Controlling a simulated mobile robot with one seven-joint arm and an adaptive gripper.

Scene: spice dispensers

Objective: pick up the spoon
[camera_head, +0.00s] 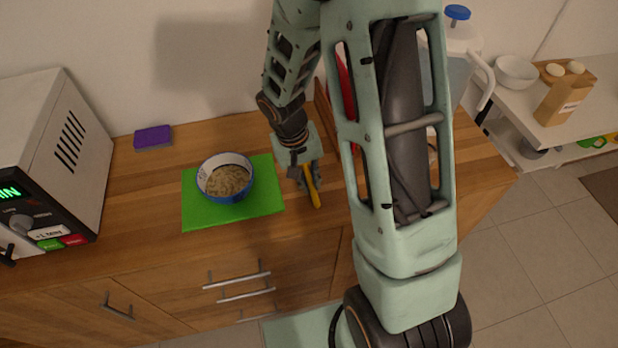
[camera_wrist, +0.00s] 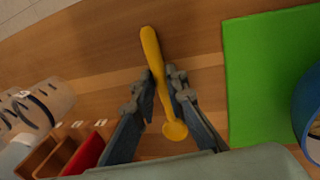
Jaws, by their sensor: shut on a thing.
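A yellow spoon (camera_wrist: 153,50) is between the fingers of my gripper (camera_wrist: 160,92) in the wrist view. Its handle points away from my palm and its round bowl end (camera_wrist: 175,130) lies between the fingers near the palm. In the head view the spoon (camera_head: 313,190) shows under my gripper (camera_head: 304,178), at the right of the green mat. My gripper is shut on the spoon. The spoon is at or close to the wooden counter; I cannot tell if it touches it.
A green mat (camera_head: 200,213) bears a blue bowl (camera_head: 233,194) of pale food. A microwave (camera_head: 40,140) stands at the left and a purple sponge (camera_head: 153,137) behind. A jug (camera_head: 457,60) stands at the right. In the wrist view, a red item (camera_wrist: 88,152) is at lower left.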

